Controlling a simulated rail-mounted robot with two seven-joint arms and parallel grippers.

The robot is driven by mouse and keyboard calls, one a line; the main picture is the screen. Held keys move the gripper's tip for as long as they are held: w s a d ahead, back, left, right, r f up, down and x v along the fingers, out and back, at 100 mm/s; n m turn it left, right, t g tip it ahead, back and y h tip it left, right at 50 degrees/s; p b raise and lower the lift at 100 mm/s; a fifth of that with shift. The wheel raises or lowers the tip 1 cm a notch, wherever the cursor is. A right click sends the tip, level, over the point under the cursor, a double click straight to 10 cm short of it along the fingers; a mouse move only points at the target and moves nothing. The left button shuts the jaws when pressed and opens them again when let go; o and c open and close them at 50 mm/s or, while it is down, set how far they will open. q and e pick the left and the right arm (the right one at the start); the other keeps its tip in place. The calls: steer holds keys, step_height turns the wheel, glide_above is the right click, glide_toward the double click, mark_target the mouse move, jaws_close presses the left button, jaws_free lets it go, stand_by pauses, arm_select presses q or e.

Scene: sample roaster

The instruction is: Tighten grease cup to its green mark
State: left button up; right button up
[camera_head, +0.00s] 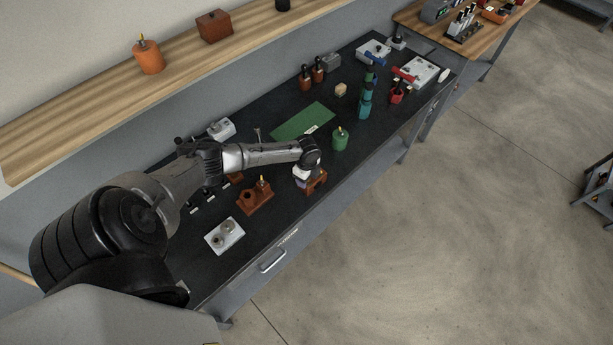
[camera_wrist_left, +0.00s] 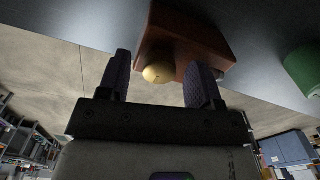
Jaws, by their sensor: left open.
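My left gripper (camera_head: 304,172) reaches down at a red-brown block (camera_head: 318,183) near the front edge of the black bench. In the left wrist view the block (camera_wrist_left: 182,42) has a round, pale brass knob (camera_wrist_left: 158,73) on its face, which may be the grease cup. My left gripper (camera_wrist_left: 160,82) is open, with one finger on each side of the knob. The left finger is clearly apart from it; contact by the right finger cannot be told. I see no green mark on the knob. The right gripper is not in view.
A brown stand with a brass piece (camera_head: 258,197) and a white plate (camera_head: 213,240) lie nearer on the bench. A green canister (camera_head: 340,140) stands just beyond the block, also visible in the wrist view (camera_wrist_left: 303,70). A green mat (camera_head: 303,121) lies behind. Teal cylinders (camera_head: 365,106) stand farther right.

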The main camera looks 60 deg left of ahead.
arm_select(q)
steer(key=shift+r, duration=0.1)
step_height(320, 180, up, 14)
stand_by(0.6)
steer(key=shift+f, duration=0.2)
stand_by(0.4)
